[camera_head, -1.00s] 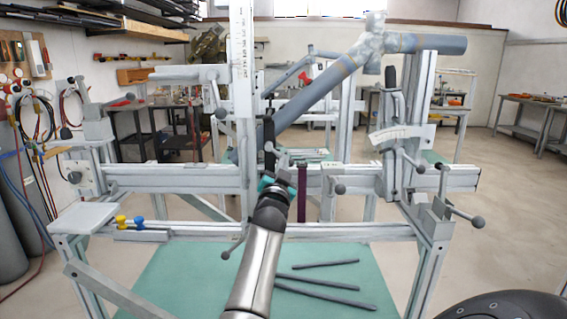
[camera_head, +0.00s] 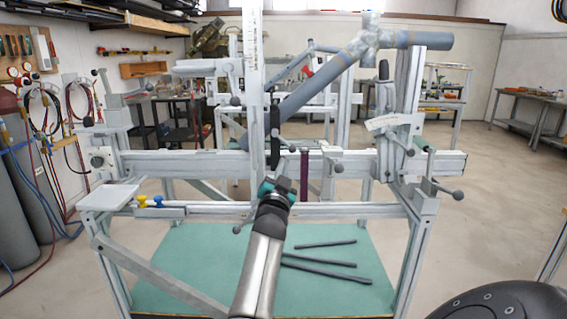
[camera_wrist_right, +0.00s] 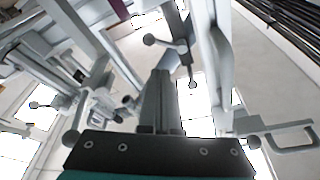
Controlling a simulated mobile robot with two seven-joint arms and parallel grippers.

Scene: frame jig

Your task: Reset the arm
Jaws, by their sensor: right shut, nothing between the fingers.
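The frame jig (camera_head: 340,162) is a grey metal stand with a long horizontal beam, uprights and several ball-ended clamp levers. Blue-grey frame tubes (camera_head: 318,86) are held on it, one slanting up to a joint at upper right. My right arm reaches up from the bottom of the head view. Its dark and teal gripper (camera_head: 282,183) is in front of the beam, near a dark purple upright post (camera_head: 304,175). In the right wrist view the gripper fingers (camera_wrist_right: 160,85) are together with nothing between them. Whether they touch the jig cannot be told. My left gripper is not in view.
Several loose dark tubes (camera_head: 325,267) lie on a green board (camera_head: 220,262) under the jig. A small shelf (camera_head: 108,197) juts out at the jig's left. Gas cylinders (camera_head: 32,195) stand at far left. Open floor (camera_head: 490,200) lies to the right.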

